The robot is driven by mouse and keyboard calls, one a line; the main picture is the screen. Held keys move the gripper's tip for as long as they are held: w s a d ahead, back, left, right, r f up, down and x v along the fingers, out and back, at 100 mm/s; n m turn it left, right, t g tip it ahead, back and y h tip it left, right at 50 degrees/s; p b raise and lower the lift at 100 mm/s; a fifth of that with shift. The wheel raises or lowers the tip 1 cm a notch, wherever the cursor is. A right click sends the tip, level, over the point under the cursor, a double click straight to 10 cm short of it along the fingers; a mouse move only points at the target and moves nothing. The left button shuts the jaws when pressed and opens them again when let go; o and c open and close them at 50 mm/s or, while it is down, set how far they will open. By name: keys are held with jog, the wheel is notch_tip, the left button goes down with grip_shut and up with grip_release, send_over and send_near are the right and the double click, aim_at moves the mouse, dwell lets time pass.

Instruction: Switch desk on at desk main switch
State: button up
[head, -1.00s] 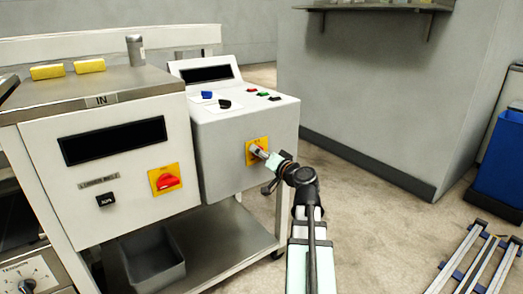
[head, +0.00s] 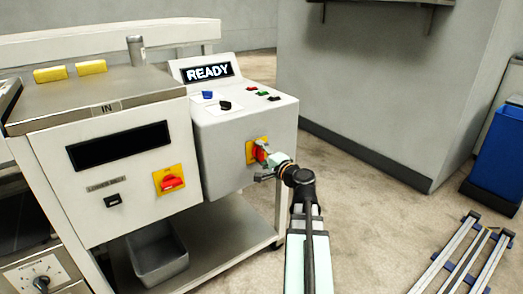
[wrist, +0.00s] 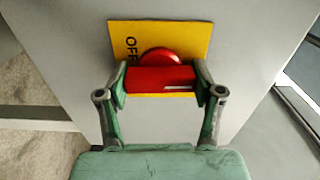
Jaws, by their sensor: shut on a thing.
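The desk (head: 222,160) is the pale box with a sloped top on the right of the machine. Its display (head: 207,72) is lit and reads READY. The desk main switch has a red handle (head: 259,152) on a yellow plate (head: 250,154) on the desk's front. In the wrist view the red handle (wrist: 150,80) lies between both fingers, before the red round hub and the yellow plate (wrist: 190,40) with partly hidden "OFF" lettering. My gripper (wrist: 160,84) is shut on this handle. In the head view my gripper (head: 266,156) partly covers the switch.
A second red switch (head: 170,181) on a yellow plate sits on the neighbouring machine front, below a dark display (head: 118,146). Coloured buttons (head: 263,93) and knobs are on the desk top. A grey bin (head: 158,258) stands on the lower shelf.

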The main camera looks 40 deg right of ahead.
aim_at(257, 124)
jog(key=shift+w+m, duration=0.1)
jog(key=shift+m, duration=0.3)
jog(key=o, duration=1.2)
jog(key=shift+c, duration=0.2)
jog(key=shift+r, duration=0.1)
jog(key=r, duration=0.5)
jog(key=w+r, duration=0.1)
jog(key=r, duration=0.2)
jog(key=shift+d+r+p, duration=0.15)
jog(key=shift+d+p, duration=0.15)
jog(key=shift+p, duration=0.05)
jog(key=shift+s+a+r, duration=0.1)
jog(key=shift+s+r, duration=0.25)
jog(key=shift+r, duration=0.25)
jog(key=shift+s+r, duration=0.3)
jog(key=shift+r, duration=0.3)
jog(key=shift+w+a+f, duration=0.1)
jog(key=shift+w+a, duration=0.05)
jog(key=shift+f, duration=0.15)
